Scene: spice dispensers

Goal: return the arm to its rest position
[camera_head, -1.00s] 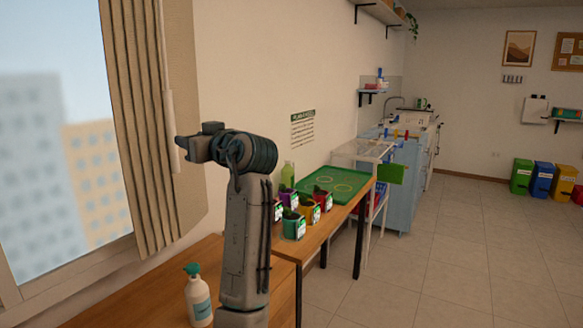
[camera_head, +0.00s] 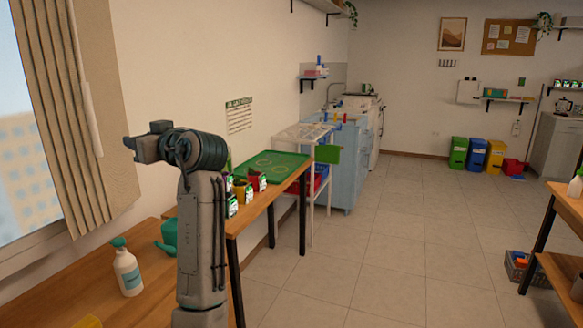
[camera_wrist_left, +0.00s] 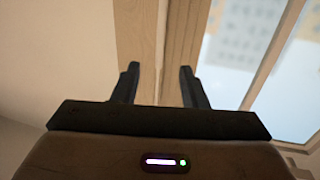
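My left arm stands folded upward in the left half of the head view, over the near wooden table (camera_head: 82,282). Its gripper (camera_head: 135,148) is raised in front of the wall, beside the beige curtain, and points left. In the left wrist view the two dark fingers (camera_wrist_left: 158,82) are apart with nothing between them. Behind them are the curtain, wall and window. My right gripper is in neither view.
Several small coloured pots (camera_head: 242,192) and a green tray (camera_head: 270,165) are on the farther table.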

